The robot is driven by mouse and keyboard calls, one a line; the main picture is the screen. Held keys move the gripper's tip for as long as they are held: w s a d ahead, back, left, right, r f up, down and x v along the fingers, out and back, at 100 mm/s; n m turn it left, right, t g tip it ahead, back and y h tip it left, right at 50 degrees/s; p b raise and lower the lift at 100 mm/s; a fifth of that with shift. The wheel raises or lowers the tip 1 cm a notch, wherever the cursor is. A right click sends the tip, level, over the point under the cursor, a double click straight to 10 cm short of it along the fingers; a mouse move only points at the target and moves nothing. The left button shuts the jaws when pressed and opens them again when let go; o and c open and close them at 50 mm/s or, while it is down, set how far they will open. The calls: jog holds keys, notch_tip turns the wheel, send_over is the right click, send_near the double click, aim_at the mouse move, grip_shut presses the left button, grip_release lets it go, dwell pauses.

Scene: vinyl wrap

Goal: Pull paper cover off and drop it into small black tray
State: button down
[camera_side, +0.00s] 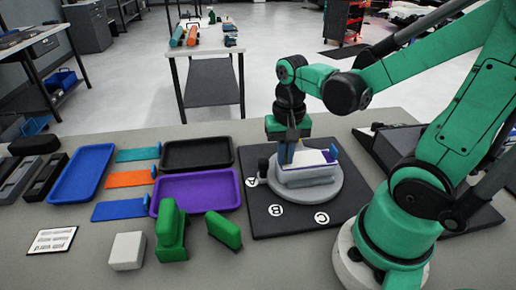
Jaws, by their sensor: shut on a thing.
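A pale block (310,174) with a purple edge sits on the round light-grey turntable (327,193). A white sheet, which looks like the paper cover (313,157), lies on its top. My gripper (288,155) points down at the left end of the block and is shut at the cover's edge. A small blue part shows at its fingertips; the exact grip is too small to make out. Another blue tab (334,152) stands at the block's right end. The small black tray (197,154) is empty, left of the turntable.
A purple tray (195,194) lies in front of the black tray, a blue tray (82,172) further left. Blue and orange flat tools (130,179) lie between. Green blocks (171,229) and a white cube (127,251) stand in front. The turntable rests on a black board (252,222).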

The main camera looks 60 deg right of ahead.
jog(key=shift+r, duration=0.65)
jog(key=shift+r, duration=3.4)
jog(key=w+a, duration=0.2)
jog(key=w, duration=1.2)
jog(key=shift+w+a+f, duration=0.85)
jog(key=shift+w+f, duration=0.9)
jog(key=shift+f, duration=0.2)
jog(key=shift+w+a+f, duration=0.85)
jog(key=shift+w+f, duration=0.85)
jog(key=shift+f, duration=0.2)
jog(key=shift+w+a+f, duration=0.85)
jog(key=shift+w+f, duration=0.9)
jog(key=shift+f, duration=0.2)
